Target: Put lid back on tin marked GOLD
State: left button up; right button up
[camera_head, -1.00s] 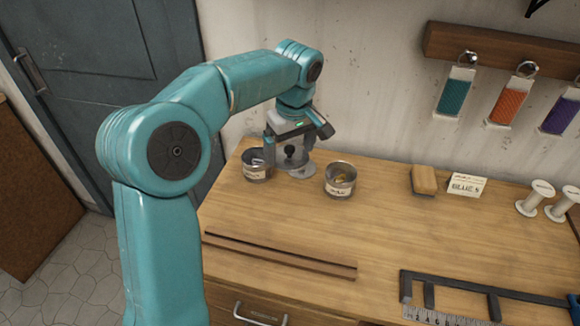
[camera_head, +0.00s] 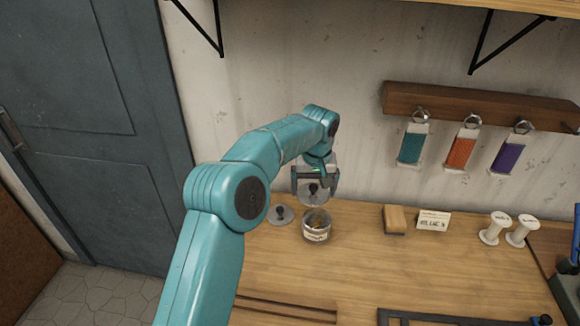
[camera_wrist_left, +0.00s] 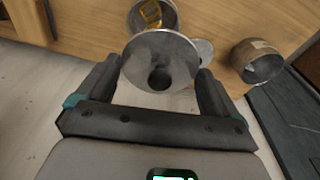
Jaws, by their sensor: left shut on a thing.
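My left gripper (camera_head: 315,188) is shut on a round grey metal lid (camera_head: 312,198) with a dark knob. The lid is held above the table, behind an open tin (camera_head: 316,232) in the head view. It also shows in the wrist view (camera_wrist_left: 150,50), in front of that tin (camera_wrist_left: 133,24). The tin has a pale label, too small to read, and holds yellow-gold pieces. A second lid (camera_head: 284,219) lies on the table left of the tin. A second open tin (camera_wrist_left: 245,70) stands at right in the wrist view; my arm hides it in the head view. My right gripper is out of view.
A wooden block (camera_head: 394,219), a label card (camera_head: 433,221) and two white spools (camera_head: 494,228) stand to the right. Glitter-like coloured tags (camera_head: 461,146) hang from a wall rack (camera_head: 460,104). The wall is close behind the table. Bare tabletop (camera_head: 400,270) lies in front.

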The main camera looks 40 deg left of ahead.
pick_arm(q)
jog(key=shift+w+d+f+p, duration=0.1)
jog(key=shift+d+f+p, duration=0.6)
jog(key=shift+d+p, duration=0.15)
jog(key=shift+f+b, duration=2.5)
jog(key=shift+f, duration=0.75)
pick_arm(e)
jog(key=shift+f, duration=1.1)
pick_arm(q)
jog(key=shift+f, duration=0.15)
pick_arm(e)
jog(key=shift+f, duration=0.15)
pick_arm(q)
jog(key=o, duration=0.7)
jog(key=shift+c, duration=0.2)
jog(key=shift+r+p, duration=2.55)
jog(key=shift+r, duration=1)
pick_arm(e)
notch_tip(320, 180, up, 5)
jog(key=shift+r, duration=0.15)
